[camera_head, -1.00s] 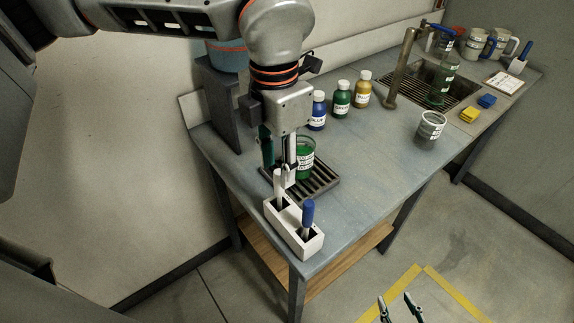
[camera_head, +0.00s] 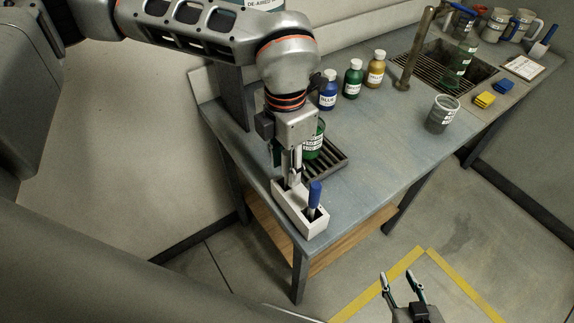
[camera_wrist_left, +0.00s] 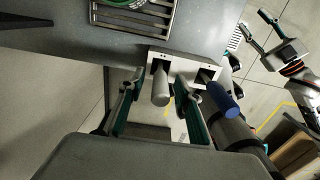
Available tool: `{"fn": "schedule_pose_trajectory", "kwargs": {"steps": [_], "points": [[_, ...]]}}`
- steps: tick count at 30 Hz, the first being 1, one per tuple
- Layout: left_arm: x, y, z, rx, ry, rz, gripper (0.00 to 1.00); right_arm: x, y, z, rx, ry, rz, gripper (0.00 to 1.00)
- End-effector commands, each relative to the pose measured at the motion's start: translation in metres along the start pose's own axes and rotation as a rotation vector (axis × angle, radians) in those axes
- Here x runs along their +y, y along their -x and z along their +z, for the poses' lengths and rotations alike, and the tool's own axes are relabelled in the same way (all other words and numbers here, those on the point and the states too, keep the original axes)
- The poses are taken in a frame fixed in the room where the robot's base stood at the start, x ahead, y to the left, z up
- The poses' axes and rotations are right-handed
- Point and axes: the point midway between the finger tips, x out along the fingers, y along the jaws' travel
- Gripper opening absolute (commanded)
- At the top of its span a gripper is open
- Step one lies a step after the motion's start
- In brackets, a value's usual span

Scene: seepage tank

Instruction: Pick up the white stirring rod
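The white stirring rod (camera_wrist_left: 160,86) stands in one slot of a white holder block (camera_head: 312,228), which also shows in the left wrist view (camera_wrist_left: 187,61). My left gripper (camera_head: 287,180) is above that slot and hides most of the rod in the head view. In the left wrist view its two fingers (camera_wrist_left: 156,98) are apart, one on each side of the rod, with gaps visible. My right gripper (camera_head: 402,287) is open and empty, low in the head view, away from the bench.
A blue-handled tool (camera_head: 315,194) stands in the holder's other slot, close to the left gripper. A green beaker (camera_head: 313,140) stands on a slatted tray (camera_head: 328,168) behind. Blue, green and gold bottles (camera_head: 353,80) are further back.

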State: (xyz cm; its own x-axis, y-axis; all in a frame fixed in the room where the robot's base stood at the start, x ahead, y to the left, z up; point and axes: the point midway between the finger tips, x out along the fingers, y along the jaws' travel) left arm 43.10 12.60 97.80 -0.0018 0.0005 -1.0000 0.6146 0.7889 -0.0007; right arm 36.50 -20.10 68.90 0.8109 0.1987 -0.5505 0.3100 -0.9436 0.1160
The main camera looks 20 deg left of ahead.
Motion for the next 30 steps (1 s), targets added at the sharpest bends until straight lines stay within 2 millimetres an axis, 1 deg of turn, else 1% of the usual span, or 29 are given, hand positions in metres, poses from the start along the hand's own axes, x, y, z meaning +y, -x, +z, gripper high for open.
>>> {"fn": "schedule_pose_trajectory", "kwargs": {"steps": [3,4,5,6,7,8,18,22,26,29,30], "points": [[0.0,0.0,0.0,-0.001,0.0,0.0,0.34,0.0,0.0,0.0,0.0,0.0,0.0,0.4],[0.0,0.0,0.0,-0.001,0.0,0.0,0.29,0.0,0.0,0.0,0.0,0.0,0.0,0.4],[0.0,0.0,0.0,-0.001,0.0,0.0,0.21,0.0,0.0,0.0,0.0,0.0,0.0,0.4],[0.0,0.0,0.0,-0.001,0.0,0.0,0.11,0.0,0.0,0.0,0.0,0.0,0.0,0.4],[0.0,0.0,0.0,-0.001,0.0,0.0,0.03,0.0,0.0,0.0,0.0,0.0,0.0,0.4],[0.0,0.0,0.0,-0.001,0.0,0.0,0.01,0.0,0.0,0.0,0.0,0.0,0.0,0.4],[0.0,0.001,0.001,-0.001,-0.001,0.0,0.01,-0.001,-0.001,0.004,-0.006,0.0,-0.001,0.4],[0.0,0.006,0.001,-0.004,-0.001,0.001,0.01,-0.001,-0.001,0.005,-0.007,0.0,-0.001,0.4],[0.0,0.018,0.001,-0.004,-0.001,0.001,0.01,-0.001,-0.002,0.006,-0.007,0.0,-0.001,0.4],[0.001,0.033,0.001,-0.006,0.0,0.002,0.01,-0.001,-0.003,0.008,-0.008,0.0,-0.001,0.4],[0.001,0.041,0.002,-0.006,0.001,0.002,0.01,-0.001,-0.003,0.008,-0.008,0.0,-0.001,0.4]]}}
